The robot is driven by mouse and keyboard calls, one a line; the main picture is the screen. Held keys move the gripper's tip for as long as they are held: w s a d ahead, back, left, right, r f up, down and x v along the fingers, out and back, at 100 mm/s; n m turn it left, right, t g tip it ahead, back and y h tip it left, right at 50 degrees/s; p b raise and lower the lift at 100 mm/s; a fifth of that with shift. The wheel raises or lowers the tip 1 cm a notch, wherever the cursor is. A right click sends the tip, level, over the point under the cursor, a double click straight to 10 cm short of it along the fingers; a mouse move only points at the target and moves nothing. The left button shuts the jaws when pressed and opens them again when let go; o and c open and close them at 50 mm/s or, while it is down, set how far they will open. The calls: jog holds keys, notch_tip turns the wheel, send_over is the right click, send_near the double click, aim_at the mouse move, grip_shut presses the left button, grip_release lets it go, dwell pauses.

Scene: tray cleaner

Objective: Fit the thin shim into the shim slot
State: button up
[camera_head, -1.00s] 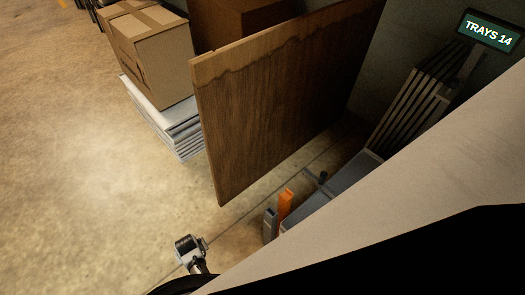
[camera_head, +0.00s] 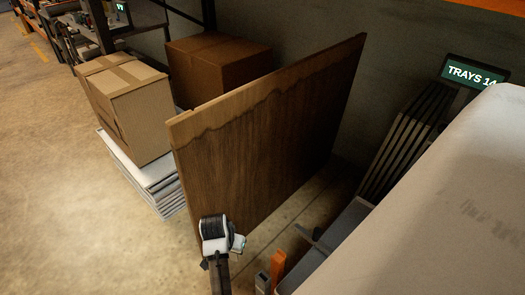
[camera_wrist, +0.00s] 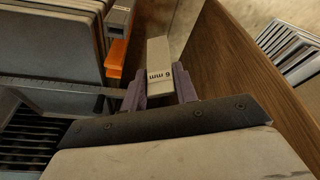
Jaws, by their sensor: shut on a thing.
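A pale flat shim marked "6 mm" (camera_wrist: 158,58) stands between the two purple fingers of my gripper (camera_wrist: 160,88) in the wrist view. The fingers are shut on its near end, and its far end sticks out ahead. Wooden board lies to its right, and an orange block and a grey block lie to its left. In the head view a white and black part of my arm shows in front of the board, but I cannot make out the fingers or the shim there. I cannot pick out the shim slot in either view.
A tall wooden board (camera_head: 265,140) stands upright. An orange block (camera_head: 278,268) and a grey block (camera_head: 262,283) stand near its lower right. Cardboard boxes (camera_head: 125,105) sit on a white stack at left. Open floor lies left.

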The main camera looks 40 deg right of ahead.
jog(key=s+d+r+m+g, duration=0.1)
jog(key=s+d+r+m, duration=0.45)
jog(key=s+r, duration=0.2)
jog(key=a+x, duration=0.2)
jog(key=x, duration=0.7)
jog(key=a+f+x, duration=0.1)
jog(key=a+x, duration=0.1)
jog(key=x, duration=0.8)
jog(key=shift+s+d+f+h, duration=0.25)
jog(key=shift+s+h, duration=0.05)
jog(key=shift+s, duration=0.35)
jog(key=shift+f+b, duration=0.1)
jog(key=shift+b, duration=0.2)
jog(key=shift+f, duration=0.35)
jog(key=shift+f, duration=0.15)
jog(key=o, duration=1.1)
jog(key=shift+c, duration=0.2)
